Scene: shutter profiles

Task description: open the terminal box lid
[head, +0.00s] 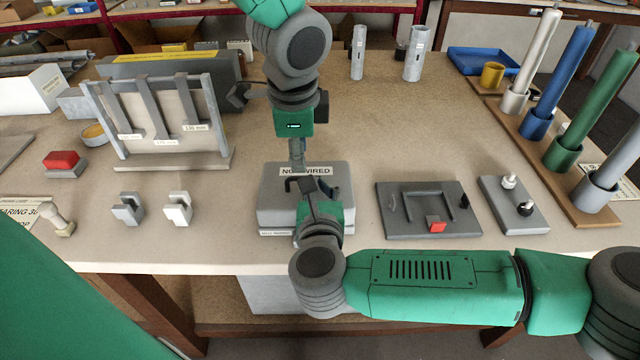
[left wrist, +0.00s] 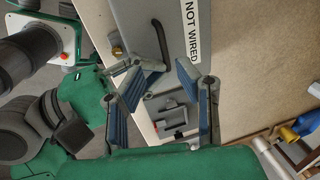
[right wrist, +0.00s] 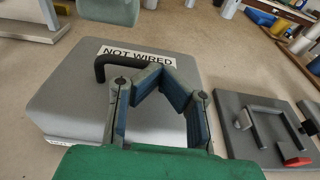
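The terminal box (head: 262,205) is grey and stands near the table's front edge. Its lid (right wrist: 75,95) lies down flat and carries a "NOT WIRED" label (head: 306,171). A black bar handle (right wrist: 112,62) rises from the lid; it also shows in the left wrist view (left wrist: 158,38). My right gripper (right wrist: 157,72) is at the handle. Its bent fingers come together at the bar and partly hide it. My left gripper (left wrist: 162,66) is open and empty above the box, with a clear gap between its fingertips. In the head view it partly hides the box's back.
A latch plate with a red piece (head: 436,226) lies right of the box, beside a grey block with two knobs (head: 513,205). Two small clips (head: 177,208) and a profile rack (head: 160,115) stand left. Coloured tubes (head: 555,75) stand at the right.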

